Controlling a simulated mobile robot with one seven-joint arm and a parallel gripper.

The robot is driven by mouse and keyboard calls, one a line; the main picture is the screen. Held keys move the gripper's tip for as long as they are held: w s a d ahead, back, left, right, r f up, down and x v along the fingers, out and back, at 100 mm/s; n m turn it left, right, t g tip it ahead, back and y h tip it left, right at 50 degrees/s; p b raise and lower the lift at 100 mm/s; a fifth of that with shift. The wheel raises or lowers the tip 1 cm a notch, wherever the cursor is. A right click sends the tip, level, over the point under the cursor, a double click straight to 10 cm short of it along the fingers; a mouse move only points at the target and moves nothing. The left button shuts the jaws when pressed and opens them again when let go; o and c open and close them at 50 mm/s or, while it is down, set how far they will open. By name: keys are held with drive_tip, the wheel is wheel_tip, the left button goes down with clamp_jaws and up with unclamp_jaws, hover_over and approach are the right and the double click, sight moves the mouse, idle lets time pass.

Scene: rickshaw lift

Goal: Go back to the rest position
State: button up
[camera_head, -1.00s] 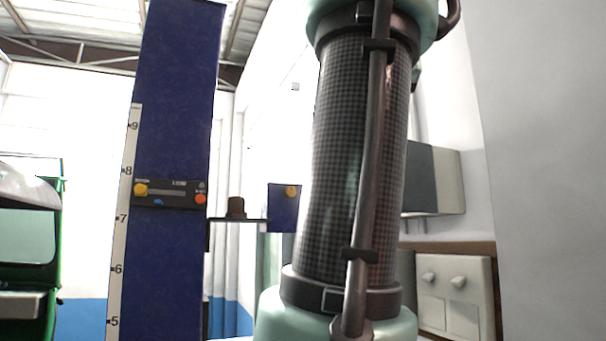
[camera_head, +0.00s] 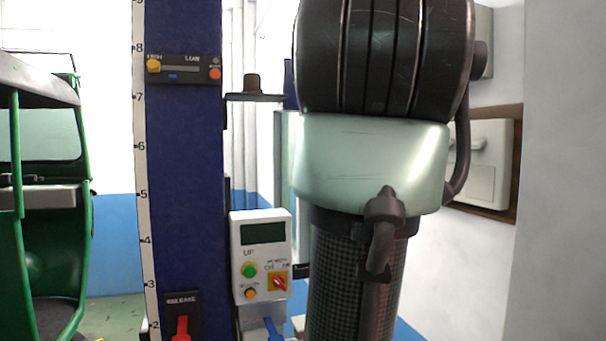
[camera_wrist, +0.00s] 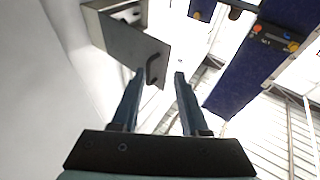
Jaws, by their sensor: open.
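My gripper (camera_wrist: 157,78) is open and empty in the wrist view. Its two blue-grey fingers are apart and point up the picture, toward a grey cabinet with a dark handle. They touch nothing that I can see. In the head view my arm fills the middle right and my gripper is out of sight. The blue lift column (camera_head: 183,190) stands left of my arm, with a height scale along its left edge. It also shows in the wrist view (camera_wrist: 245,75), tilted at the upper right.
The column carries a black panel (camera_head: 185,69) with yellow and red knobs and a red release lever (camera_head: 182,328). A white control box (camera_head: 262,256) hangs between column and arm. A green rickshaw (camera_head: 40,200) stands at left. A grey cabinet (camera_wrist: 125,45) is near the fingers. A white wall is at right.

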drive_tip(key=s+a+f+n+t+y+b, duration=0.1)
drive_tip(key=s+a+f+t+y+b, duration=0.1)
drive_tip(key=s+f, duration=0.5)
drive_tip(key=s+a+f+n+t+y+b, duration=0.1)
drive_tip(key=s+a+f+t+b, duration=0.3)
drive_tip(key=s+f, duration=0.4)
wheel_tip(320, 180, down, 5)
drive_tip(key=shift+s+a+r+y+b, duration=0.1)
drive_tip(key=shift+s+a+y+b, duration=0.2)
drive_tip(key=shift+a+y+b, duration=0.7)
drive_tip(key=shift+o, duration=0.2)
drive_tip(key=shift+d+h, duration=0.2)
drive_tip(key=shift+h, duration=0.1)
